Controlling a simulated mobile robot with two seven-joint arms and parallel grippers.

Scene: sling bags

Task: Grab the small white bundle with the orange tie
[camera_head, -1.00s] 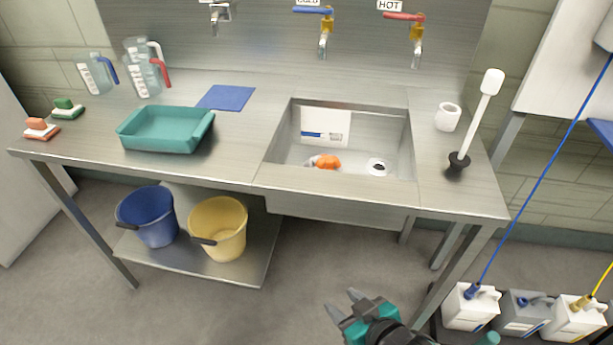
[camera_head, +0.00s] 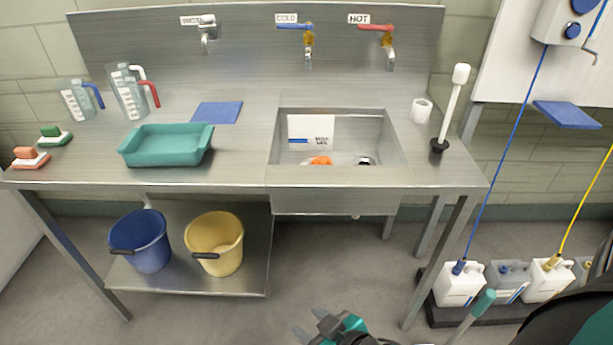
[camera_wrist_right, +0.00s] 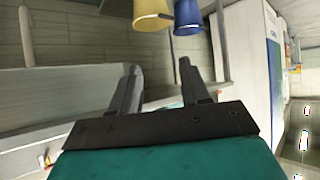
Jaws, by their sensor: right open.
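An orange item (camera_head: 320,160) with a small pale part beside it lies in the sink basin (camera_head: 392,143), mostly cut off by the front rim. I cannot tell if it is the white bundle with the orange tie. A plain white roll-like item (camera_head: 422,110) stands on the counter right of the sink, with no orange visible. My right gripper (camera_head: 311,322) is low in front of the sink bench, away from both. In the right wrist view its fingers (camera_wrist_right: 158,68) are apart with nothing between them. My left gripper is out of view.
The steel counter (camera_head: 240,172) holds a teal tray (camera_head: 165,147), jugs (camera_head: 130,95), brushes (camera_head: 30,158), a blue cloth (camera_head: 217,112) and a plunger (camera_head: 452,105). Blue (camera_head: 140,240) and yellow (camera_head: 215,243) buckets stand on the lower shelf. White canisters (camera_head: 460,284) stand at right. Open floor lies in front.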

